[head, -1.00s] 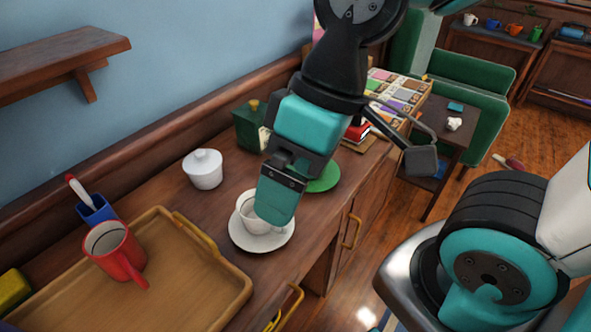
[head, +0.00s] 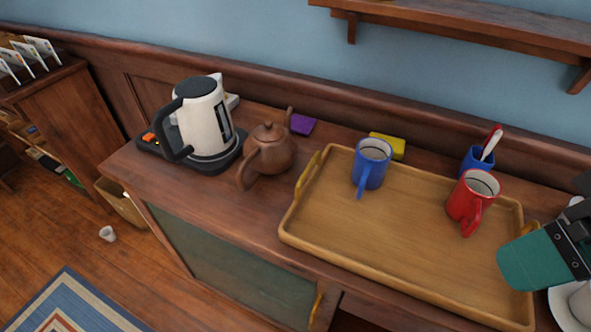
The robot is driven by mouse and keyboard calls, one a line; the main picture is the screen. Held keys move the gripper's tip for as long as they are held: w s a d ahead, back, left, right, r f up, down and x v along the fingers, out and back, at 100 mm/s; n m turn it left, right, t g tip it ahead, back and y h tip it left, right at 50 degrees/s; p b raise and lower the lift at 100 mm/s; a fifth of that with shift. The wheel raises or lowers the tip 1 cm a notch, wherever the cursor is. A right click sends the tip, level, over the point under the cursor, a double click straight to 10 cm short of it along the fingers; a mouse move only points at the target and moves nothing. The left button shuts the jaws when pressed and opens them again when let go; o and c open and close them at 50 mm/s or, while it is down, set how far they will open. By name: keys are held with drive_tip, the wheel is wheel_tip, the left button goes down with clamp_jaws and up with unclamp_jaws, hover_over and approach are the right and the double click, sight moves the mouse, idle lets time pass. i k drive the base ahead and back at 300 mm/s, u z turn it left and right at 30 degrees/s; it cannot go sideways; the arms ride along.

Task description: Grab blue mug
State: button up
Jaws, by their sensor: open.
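The blue mug (head: 369,165) stands upright on the left part of a wooden tray (head: 330,258) on the cabinet top. Its handle points toward the front of the tray. A red mug (head: 467,200) stands to its right on the same tray. My gripper (head: 528,264) is at the right edge of the head view, over the tray's right end, well apart from the blue mug. It is open; only part of it shows, and the rest is cut off by the frame.
A small blue holder (head: 476,162) and a yellow item (head: 388,146) sit behind the tray. A brown teapot (head: 270,148) and a white kettle (head: 203,118) stand to the left. A wall shelf (head: 460,30) is above. A white saucer (head: 560,312) lies at the right.

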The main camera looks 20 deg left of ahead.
sight(373, 156)
drive_tip(key=u, duration=1.15)
drive_tip(key=k, duration=1.25)
drive_tip(key=u, duration=0.9)
drive_tip(key=i, duration=1.55)
drive_tip(key=z, duration=0.9)
drive_tip(key=i, duration=0.45)
drive_tip(key=z, duration=0.4)
